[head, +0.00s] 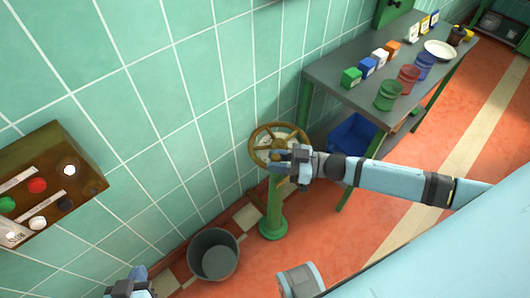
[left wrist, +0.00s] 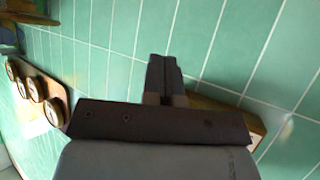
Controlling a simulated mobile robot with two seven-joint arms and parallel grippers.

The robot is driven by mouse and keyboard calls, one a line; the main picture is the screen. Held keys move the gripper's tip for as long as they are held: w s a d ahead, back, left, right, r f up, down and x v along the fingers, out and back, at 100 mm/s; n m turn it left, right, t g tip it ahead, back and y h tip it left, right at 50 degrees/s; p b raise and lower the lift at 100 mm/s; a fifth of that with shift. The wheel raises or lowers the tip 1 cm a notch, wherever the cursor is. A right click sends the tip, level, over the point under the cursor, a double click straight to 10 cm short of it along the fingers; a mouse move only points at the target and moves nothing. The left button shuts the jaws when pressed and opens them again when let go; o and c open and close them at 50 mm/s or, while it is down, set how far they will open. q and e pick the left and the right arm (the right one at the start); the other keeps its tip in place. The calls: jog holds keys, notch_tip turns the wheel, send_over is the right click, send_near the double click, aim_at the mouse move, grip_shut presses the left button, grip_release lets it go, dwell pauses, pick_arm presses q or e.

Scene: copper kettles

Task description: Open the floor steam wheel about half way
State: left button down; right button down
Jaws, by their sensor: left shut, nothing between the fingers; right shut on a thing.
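The steam wheel (head: 252,148) is a brass-coloured ring with spokes. It sits on top of a green floor post (head: 274,208) beside the tiled wall in the head view. My right gripper (head: 284,158) is at the wheel's near right side, shut on the wheel, and it hides part of the rim and hub. My left gripper (head: 137,272) is at the bottom edge of the head view, well away from the wheel. In the left wrist view its fingers (left wrist: 164,76) are shut together with nothing between them, in front of green tiles.
A grey bucket (head: 213,255) stands on the floor left of the post. A control box (head: 75,150) with coloured buttons is on the wall at left. A table (head: 330,75) with blocks and jars stands at right, a blue crate (head: 352,134) under it.

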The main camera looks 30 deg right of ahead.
jog(key=shift+s+d+r+n+g+y+p, duration=0.1)
jog(key=shift+s+d+n+g+y+p, duration=0.1)
jog(key=shift+d+n+g+y+p, duration=0.45)
jog(key=shift+s+g, duration=0.15)
jog(key=shift+g, duration=0.2)
jog(key=shift+d, duration=0.2)
pick_arm(q)
jog(key=shift+s+a, duration=0.1)
jog(key=shift+a, duration=0.1)
pick_arm(e)
jog(key=shift+s+d, duration=0.1)
jog(key=shift+d, duration=0.05)
pick_arm(q)
jog(key=shift+r, duration=0.1)
pick_arm(e)
jog(key=shift+f, duration=0.2)
jog(key=c, duration=0.9)
grip_release()
pick_arm(q)
jog(key=shift+r+p, duration=0.15)
jog(key=shift+p, duration=0.3)
pick_arm(e)
jog(key=v, duration=1.4)
jog(key=shift+r, duration=0.15)
